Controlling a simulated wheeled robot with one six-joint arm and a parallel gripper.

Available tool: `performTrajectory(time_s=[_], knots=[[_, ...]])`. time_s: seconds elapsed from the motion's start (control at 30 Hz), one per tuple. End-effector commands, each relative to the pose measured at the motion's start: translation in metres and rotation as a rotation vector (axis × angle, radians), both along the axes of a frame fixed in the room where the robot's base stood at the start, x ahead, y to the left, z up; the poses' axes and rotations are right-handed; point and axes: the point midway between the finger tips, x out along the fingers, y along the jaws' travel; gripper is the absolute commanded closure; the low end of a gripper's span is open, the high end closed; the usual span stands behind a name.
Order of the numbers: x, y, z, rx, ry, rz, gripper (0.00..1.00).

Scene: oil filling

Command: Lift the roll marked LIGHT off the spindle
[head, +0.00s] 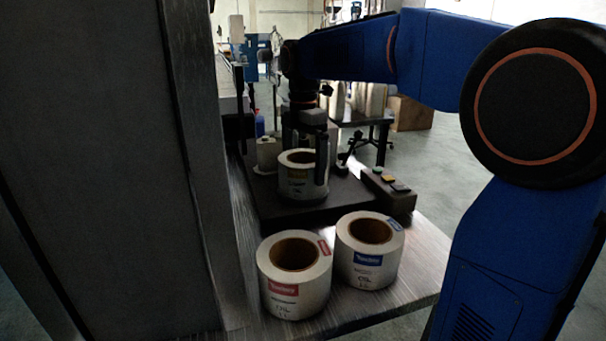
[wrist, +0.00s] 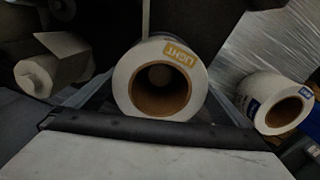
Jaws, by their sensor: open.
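The roll marked LIGHT (head: 297,187) is white with a yellow label and stands upright on a dark platform (head: 262,207) in the head view. In the wrist view the roll (wrist: 124,85) shows its top face, its brown core and the yellow LIGHT tag. A paler round shape inside the core may be the spindle (wrist: 158,73); I cannot tell for sure. My gripper (head: 305,160) is open and points down over the roll. One finger hangs in front of the roll's right side; the other is partly hidden at the back left. Contact is not clear.
A red-label roll (head: 284,308) and a blue-label roll (head: 371,276) stand on the metal table (head: 425,275) in front. A big dark panel (head: 95,150) blocks the left. A white roll (head: 266,153) stands behind.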

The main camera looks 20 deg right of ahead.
Motion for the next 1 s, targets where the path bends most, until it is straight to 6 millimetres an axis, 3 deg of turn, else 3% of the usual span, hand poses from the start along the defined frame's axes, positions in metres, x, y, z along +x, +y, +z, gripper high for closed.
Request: performTrajectory(time_s=[0.07, 0.27, 0.57, 1.0], knots=[[0.000, 0.000, 0.000, 0.000, 0.000, 0.000, 0.02], [0.000, 0.000, 0.000, 0.000, 0.000, 0.000, 0.48], [0.000, 0.000, 0.005, 0.000, -0.001, 0.000, 0.48], [0.000, 0.000, 0.072, 0.000, -0.003, 0.000, 0.48]])
